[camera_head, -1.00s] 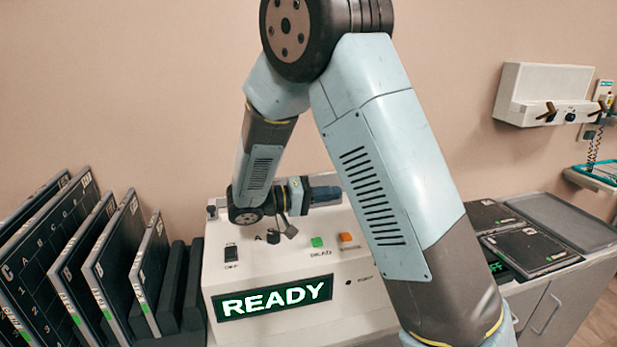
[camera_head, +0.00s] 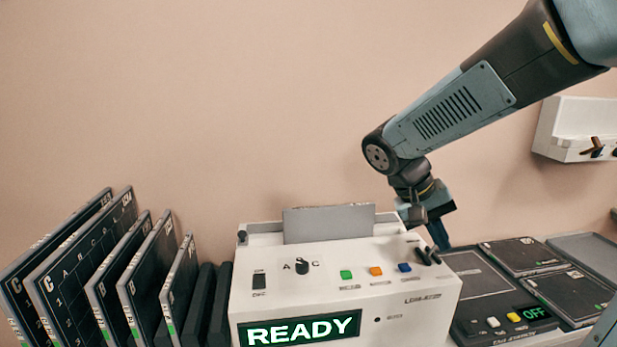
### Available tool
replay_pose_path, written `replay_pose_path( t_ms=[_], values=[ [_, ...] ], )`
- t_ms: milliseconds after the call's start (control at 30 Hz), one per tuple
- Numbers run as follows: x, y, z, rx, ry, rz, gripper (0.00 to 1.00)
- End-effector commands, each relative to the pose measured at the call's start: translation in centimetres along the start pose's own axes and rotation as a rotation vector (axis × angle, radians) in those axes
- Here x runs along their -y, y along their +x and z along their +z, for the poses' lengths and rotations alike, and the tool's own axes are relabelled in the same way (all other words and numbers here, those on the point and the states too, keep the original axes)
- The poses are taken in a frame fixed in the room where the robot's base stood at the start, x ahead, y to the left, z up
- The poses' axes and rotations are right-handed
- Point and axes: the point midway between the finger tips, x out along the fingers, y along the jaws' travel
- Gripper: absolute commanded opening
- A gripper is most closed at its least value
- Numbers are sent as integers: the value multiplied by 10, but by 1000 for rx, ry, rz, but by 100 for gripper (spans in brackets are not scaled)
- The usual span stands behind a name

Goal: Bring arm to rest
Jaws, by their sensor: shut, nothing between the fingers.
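My arm reaches in from the upper right and bends down at its elbow. My gripper (camera_head: 430,252) points down by the right end of the white console, its dark fingers shut with nothing between them. Whether the fingers touch the console cannot be told. The console (camera_head: 400,309) has a lit green READY display (camera_head: 299,329), a black A/C knob (camera_head: 302,266), and green, orange and blue buttons. A grey plate (camera_head: 329,223) stands upright in the console's top.
Several dark cassettes (camera_head: 135,270) lean in a rack at the left. A dark device with an OFF display (camera_head: 531,314) lies right of the console, beside flat dark panels (camera_head: 523,256) and a grey tray (camera_head: 590,252). A white box (camera_head: 573,130) hangs on the wall.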

Motion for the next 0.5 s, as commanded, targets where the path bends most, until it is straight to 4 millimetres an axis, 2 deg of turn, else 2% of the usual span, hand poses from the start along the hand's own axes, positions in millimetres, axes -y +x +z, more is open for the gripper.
replay_pose_path(
  t_ms=[100, 500],
  values=[
    [-9, -4, 17, -33, -2, -114, 0],
    [-22, -25, 63, -256, -14, -430, 0]
  ],
)
